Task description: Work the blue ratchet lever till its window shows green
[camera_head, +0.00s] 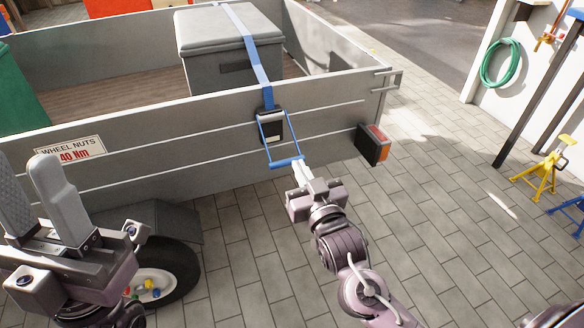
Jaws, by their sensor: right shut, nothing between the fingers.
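The blue ratchet lever (287,162) is a frame with a crossbar, hanging tilted outward from a dark ratchet body (271,126) on the trailer's side wall. A blue strap (256,62) runs from the ratchet up over a grey box. The ratchet's window is too small to read, and I see no green on it. My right gripper (301,166) is shut and empty, with its fingertips at the right end of the crossbar. I cannot tell whether they touch it. My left gripper (32,178) is open and empty at the lower left, away from the lever.
The grey box (214,45) stands in the trailer (330,101). A tail light (373,145) sticks out right of the ratchet. A wheel (181,262) with coloured nuts is below left, under a "WHEEL NUTS" sign (70,150). Paving at right is clear up to the yellow stand (545,172).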

